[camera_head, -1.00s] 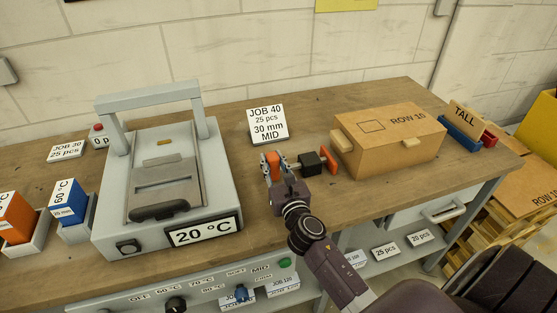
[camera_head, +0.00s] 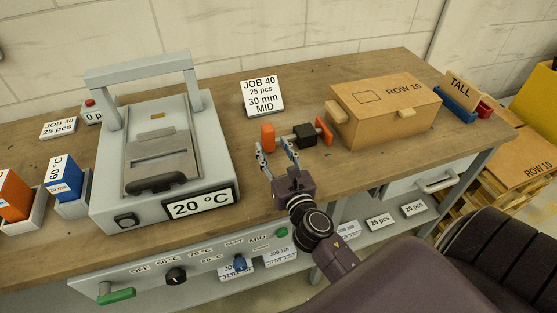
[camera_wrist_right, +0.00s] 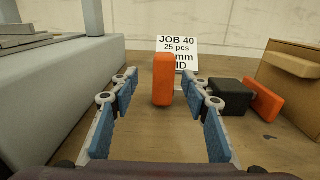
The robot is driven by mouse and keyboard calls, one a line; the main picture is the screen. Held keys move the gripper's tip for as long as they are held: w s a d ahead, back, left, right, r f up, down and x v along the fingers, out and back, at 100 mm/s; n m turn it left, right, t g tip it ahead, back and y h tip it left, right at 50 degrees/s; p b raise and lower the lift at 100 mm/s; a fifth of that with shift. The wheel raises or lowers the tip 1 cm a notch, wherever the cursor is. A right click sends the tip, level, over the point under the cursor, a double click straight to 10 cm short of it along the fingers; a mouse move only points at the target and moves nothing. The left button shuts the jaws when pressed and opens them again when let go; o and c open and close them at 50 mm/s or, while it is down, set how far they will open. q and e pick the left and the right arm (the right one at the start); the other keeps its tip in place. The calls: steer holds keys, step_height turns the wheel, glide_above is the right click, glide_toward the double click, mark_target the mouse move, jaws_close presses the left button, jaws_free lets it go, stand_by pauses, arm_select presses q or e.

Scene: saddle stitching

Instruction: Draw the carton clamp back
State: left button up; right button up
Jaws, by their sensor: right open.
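The carton clamp stands on the bench left of the carton. It has an orange handle (camera_head: 268,137), a black block (camera_head: 305,138) and an orange pad (camera_head: 324,131) facing the carton (camera_head: 385,112). The pad is close to the carton's left side; I cannot tell if they touch. My right gripper (camera_head: 276,148) is open, in front of the handle. In the right wrist view the handle (camera_wrist_right: 163,79) stands upright beyond and between the spread blue fingers, with room on both sides. The black block (camera_wrist_right: 219,95) and pad (camera_wrist_right: 263,100) are to the right. My left gripper is out of view.
A grey press (camera_head: 165,165) reading 20 °C stands left of the clamp. A JOB 40 card (camera_head: 262,96) stands behind the handle. Blue and red holders (camera_head: 462,108) are at the right. The bench top (camera_head: 355,170) in front of the carton is clear.

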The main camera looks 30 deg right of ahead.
steer(key=v, duration=0.5)
steer(key=shift+s+a, duration=0.15)
steer(key=shift+f, duration=0.1)
stand_by(0.3)
